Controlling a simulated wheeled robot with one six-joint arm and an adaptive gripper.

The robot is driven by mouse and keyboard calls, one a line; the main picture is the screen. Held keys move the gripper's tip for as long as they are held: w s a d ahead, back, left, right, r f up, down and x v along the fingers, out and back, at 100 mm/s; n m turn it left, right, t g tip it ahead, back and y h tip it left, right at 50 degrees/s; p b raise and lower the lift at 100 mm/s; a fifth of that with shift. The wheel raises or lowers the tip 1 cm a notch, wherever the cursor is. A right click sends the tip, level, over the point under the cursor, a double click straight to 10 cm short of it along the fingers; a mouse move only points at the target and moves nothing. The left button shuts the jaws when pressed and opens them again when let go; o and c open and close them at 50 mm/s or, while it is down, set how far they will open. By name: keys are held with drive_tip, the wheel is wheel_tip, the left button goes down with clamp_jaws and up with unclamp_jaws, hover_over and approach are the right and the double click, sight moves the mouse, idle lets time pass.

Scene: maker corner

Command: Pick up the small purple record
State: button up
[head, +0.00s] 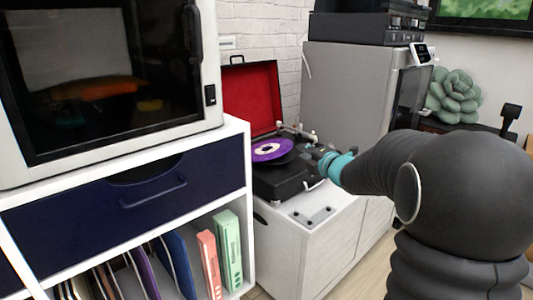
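The small purple record (266,153) has a pale centre label and lies on top of a black disc or platter on the open record player (284,184). The player is a black case with a raised red-lined lid, standing on a white cabinet. My gripper (312,155) reaches in from the right, at the right side of the record, beside the player's tonearm. Its fingers are small and dark here, so I cannot tell whether they are open or touching the record.
A large white machine with a dark window (85,75) stands on a shelf unit (125,158) at the left. A grey cabinet (350,95) stands behind the player. A metal plate (314,216) lies on the white cabinet top in front. A green succulent (454,97) is at the right.

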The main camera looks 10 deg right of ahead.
approach(284, 143)
drive_tip(key=x, duration=0.3)
drive_tip(key=shift+w, duration=0.35)
drive_tip(key=shift+f+x, duration=0.2)
drive_tip(key=shift+x, duration=2.9)
drive_tip(key=shift+d, duration=0.15)
drive_tip(key=shift+c, duration=0.3)
clamp_jaws()
